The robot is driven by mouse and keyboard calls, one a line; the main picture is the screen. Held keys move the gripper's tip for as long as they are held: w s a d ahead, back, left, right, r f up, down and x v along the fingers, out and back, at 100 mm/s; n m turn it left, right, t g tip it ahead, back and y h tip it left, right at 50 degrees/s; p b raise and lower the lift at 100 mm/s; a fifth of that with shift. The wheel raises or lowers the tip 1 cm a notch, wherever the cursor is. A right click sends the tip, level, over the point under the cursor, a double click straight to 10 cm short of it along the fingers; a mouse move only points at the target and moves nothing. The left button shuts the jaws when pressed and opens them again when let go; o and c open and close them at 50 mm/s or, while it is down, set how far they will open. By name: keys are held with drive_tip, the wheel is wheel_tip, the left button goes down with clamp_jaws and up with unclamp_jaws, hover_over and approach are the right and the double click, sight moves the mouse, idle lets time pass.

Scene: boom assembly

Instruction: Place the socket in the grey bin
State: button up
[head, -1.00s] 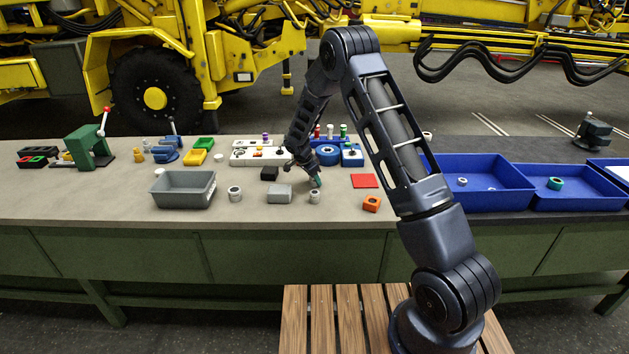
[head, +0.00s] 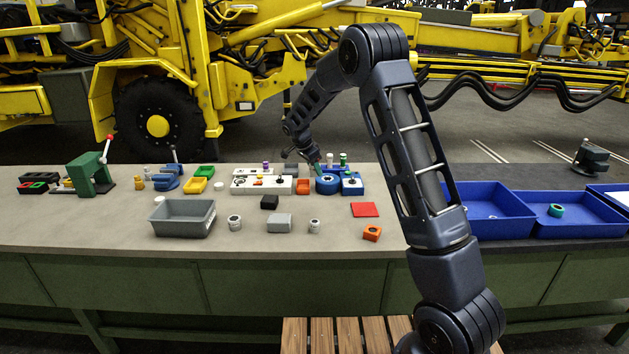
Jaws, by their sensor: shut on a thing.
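My gripper (head: 316,164) is high over the back of the bench, in front of the blue fixture with colour-topped pegs. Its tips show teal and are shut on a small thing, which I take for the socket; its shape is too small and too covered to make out. The grey bin (head: 182,229) stands open at the front left of the bench, well to the left of and nearer than my gripper. It looks empty.
A grey block (head: 279,223), silver cylinders (head: 235,223) (head: 314,226) and an orange nut-like part (head: 372,233) lie along the front. A black block (head: 269,202) and red square (head: 365,210) lie behind them. Blue bins (head: 580,227) stand at the right.

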drive_tip(key=shift+r, duration=0.65)
drive_tip(key=shift+a+r, duration=0.1)
drive_tip(key=shift+a, duration=0.25)
drive_tip(key=s+a+n+t+y, duration=0.1)
drive_tip(key=s+a+n+y, duration=0.3)
drive_tip(key=a, duration=1.2)
drive_tip(key=s+a+n, duration=0.3)
drive_tip(key=a+n, duration=0.4)
drive_tip(key=a, duration=0.9)
drive_tip(key=s+a+n+t+y, duration=0.1)
drive_tip(key=s+a+n+y, duration=0.3)
drive_tip(key=a, duration=1.2)
drive_tip(key=f, duration=0.6)
drive_tip(key=f+h, duration=0.1)
drive_tip(key=f, duration=0.6)
drive_tip(key=w+f+n+h, duration=0.1)
drive_tip(key=f, duration=0.5)
drive_tip(key=shift+a+f, duration=0.15)
drive_tip(key=o, duration=1)
drive_tip(key=shift+f, duration=0.15)
drive_tip(key=shift+o, duration=0.4)
